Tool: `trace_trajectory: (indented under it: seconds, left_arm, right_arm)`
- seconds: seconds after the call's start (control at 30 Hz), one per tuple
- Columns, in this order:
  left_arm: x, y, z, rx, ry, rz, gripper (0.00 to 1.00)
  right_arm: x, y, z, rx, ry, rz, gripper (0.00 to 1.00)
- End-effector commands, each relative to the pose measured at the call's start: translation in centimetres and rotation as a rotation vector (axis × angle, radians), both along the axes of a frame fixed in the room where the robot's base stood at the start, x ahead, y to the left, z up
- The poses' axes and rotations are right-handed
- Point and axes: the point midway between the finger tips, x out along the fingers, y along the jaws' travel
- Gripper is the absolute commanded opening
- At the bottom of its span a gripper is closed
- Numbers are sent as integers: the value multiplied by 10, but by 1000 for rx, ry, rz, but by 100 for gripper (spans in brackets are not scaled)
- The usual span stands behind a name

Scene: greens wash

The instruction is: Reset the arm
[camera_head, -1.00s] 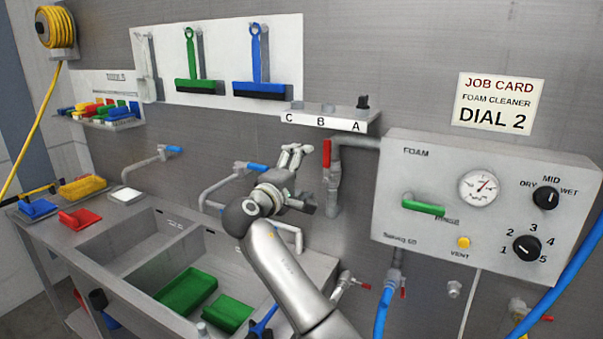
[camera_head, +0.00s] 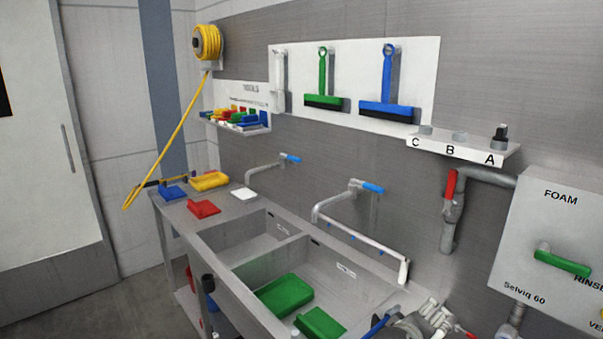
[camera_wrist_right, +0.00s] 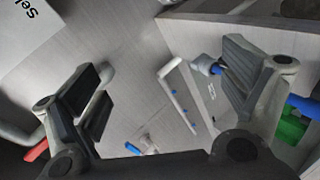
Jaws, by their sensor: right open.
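My right gripper shows at the bottom right edge of the head view (camera_head: 436,318), low in front of the wall and beside the sink's right end. Most of the arm is cut off by the frame. In the right wrist view its two dark finger pads stand wide apart (camera_wrist_right: 168,92), with nothing between them. The grey wall and a white tap pipe (camera_wrist_right: 172,98) lie beyond the fingers. My left gripper is in neither view.
The foam box (camera_head: 560,235) and a red-handled valve (camera_head: 450,186) are on the wall at right. A double sink (camera_head: 262,238) holds green pieces (camera_head: 284,296). A labelled A-B-C shelf (camera_head: 462,146) juts out above. Open floor (camera_head: 130,300) lies at left.

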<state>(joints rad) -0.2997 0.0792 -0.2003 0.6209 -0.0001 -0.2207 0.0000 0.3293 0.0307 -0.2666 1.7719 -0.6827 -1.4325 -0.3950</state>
Motion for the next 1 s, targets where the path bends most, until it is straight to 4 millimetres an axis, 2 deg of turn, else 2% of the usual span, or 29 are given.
trace_trajectory:
  seconds: [0.03, 0.2, 0.4, 0.5, 0.7, 0.97, 1.0]
  left_arm:
    - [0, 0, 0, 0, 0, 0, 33]
    - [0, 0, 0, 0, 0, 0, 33]
    - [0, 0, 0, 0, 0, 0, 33]
    - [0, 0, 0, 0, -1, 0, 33]
    - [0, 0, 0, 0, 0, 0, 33]
    - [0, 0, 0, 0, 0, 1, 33]
    - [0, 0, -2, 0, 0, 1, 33]
  right_arm:
    - [-22, 1, -23, 61, 25, -5, 95]
    - [-92, 11, -79, 267, 95, -32, 95]
    - [-181, 27, -120, 491, 185, -83, 95]
    - [-222, 35, -129, 585, 226, -109, 95]
    - [-282, 49, -134, 718, 292, -153, 95]
    - [-339, 64, -128, 840, 363, -200, 95]
    - [-337, 64, -138, 841, 367, -202, 95]
